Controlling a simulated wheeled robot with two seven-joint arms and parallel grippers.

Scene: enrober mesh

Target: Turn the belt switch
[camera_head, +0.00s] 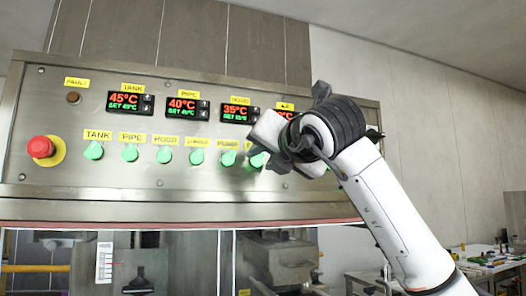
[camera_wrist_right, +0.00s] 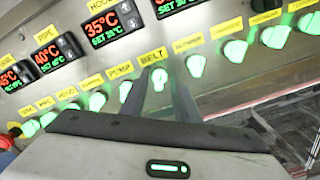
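The belt switch (camera_wrist_right: 159,78) is a lit green knob under a yellow label reading BELT in the right wrist view. In the head view the belt switch (camera_head: 258,160) is partly covered by my right gripper. My right gripper (camera_wrist_right: 160,88) is open, its two dark fingers on either side of the belt switch. I cannot tell whether they touch it. In the head view the right gripper (camera_head: 262,147) is at the panel, its fingertips hard to make out. My left gripper is not in view.
The steel control panel (camera_head: 60,190) carries a row of green knobs close on both sides, including the pump knob (camera_head: 228,158). Temperature displays (camera_head: 130,101) sit above. A red emergency button (camera_head: 41,147) is at the left. A cluttered table (camera_head: 490,262) stands at the right.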

